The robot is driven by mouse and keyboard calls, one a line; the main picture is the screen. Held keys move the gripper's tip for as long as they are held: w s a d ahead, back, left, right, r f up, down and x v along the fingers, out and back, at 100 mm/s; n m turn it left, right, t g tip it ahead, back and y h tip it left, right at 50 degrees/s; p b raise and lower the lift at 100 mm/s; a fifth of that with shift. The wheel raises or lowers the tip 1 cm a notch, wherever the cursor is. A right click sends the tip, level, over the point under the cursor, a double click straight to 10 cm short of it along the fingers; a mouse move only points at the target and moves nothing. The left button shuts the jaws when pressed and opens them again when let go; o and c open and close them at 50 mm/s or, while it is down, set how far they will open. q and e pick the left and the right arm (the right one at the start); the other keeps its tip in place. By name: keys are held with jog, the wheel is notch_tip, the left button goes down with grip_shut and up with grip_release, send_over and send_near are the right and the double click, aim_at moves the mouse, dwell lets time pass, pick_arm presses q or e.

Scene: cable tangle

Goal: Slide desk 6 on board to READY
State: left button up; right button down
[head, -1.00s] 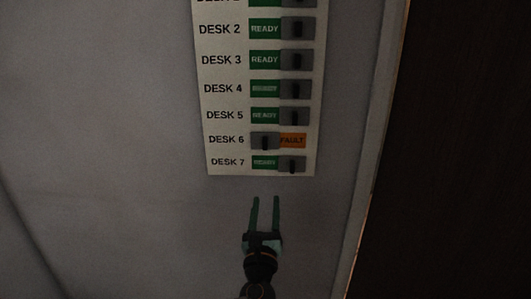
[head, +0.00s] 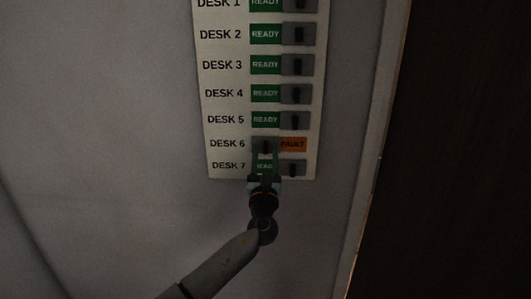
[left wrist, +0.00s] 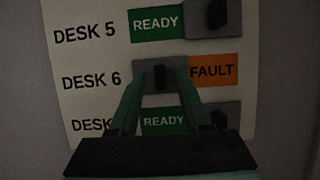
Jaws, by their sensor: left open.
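The status board (head: 224,104) is a pale panel on the wall with a column of desk rows. In the desk 6 row the grey slider (head: 265,144) covers the left side, and the orange FAULT label (head: 292,144) shows to its right. My left gripper (head: 265,155) is open, with its fingers over the lower rows. In the left wrist view the open left gripper (left wrist: 160,88) has one finger on each side of the dark knob on the desk 6 slider (left wrist: 160,78). I cannot tell whether the fingers touch it. My right gripper is not in view.
The desk 5 slider (head: 298,119) above and desk 7 slider (head: 292,167) below sit on the right, with green READY showing. Bare grey wall surrounds the board. A dark area (head: 460,150) lies beyond the wall's right edge.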

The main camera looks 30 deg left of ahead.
pick_arm(q)
jog(key=shift+w+a, duration=0.1)
jog(key=shift+w, duration=0.05)
jog(key=shift+c, duration=0.2)
grip_shut()
dwell(1.2)
